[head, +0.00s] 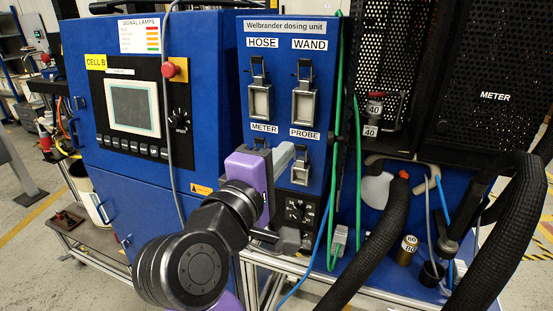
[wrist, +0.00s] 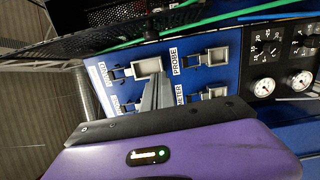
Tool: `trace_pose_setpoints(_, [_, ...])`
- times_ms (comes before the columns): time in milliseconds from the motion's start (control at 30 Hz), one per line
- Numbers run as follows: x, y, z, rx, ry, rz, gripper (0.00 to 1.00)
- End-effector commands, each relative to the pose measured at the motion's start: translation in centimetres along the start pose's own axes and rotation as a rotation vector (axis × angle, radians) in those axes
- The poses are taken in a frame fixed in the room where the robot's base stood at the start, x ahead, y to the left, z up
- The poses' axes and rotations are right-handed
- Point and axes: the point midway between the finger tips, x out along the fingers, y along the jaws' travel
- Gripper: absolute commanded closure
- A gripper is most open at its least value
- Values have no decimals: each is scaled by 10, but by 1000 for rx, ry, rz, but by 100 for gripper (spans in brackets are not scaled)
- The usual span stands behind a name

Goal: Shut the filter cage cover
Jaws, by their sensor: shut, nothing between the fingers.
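Black perforated cage panels (head: 388,48) stand at the upper right in the head view, beside a dark mesh front (head: 493,52) labelled METER. I cannot tell which panel is the filter cage cover or whether it is open. Black mesh (wrist: 105,30) also shows at the upper left in the wrist view. My gripper (head: 288,152) is shut and empty in front of the blue dosing panel, left of the cages. In the wrist view its grey fingers (wrist: 155,92) point at the panel near the WAND latch; contact is unclear.
The panel carries several metal latches (head: 303,102), with PROBE and METER labels. Green cables (head: 335,120) hang between panel and cages. Thick black hoses (head: 385,235) cross the space below the cages. Gauges (wrist: 264,88) sit right in the wrist view.

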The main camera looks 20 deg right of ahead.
Motion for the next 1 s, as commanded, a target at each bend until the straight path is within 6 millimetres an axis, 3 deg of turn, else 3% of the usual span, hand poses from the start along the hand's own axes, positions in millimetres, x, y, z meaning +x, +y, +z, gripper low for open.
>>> trace_pose_setpoints(233, [49, 2, 1, 1, -2, -1, 100])
trace_pose_setpoints(533, [55, 1, 35, 2, 1, 0, 100])
trace_pose_setpoints(1000, [56, 0, 39, 2, 2, 0, 100])
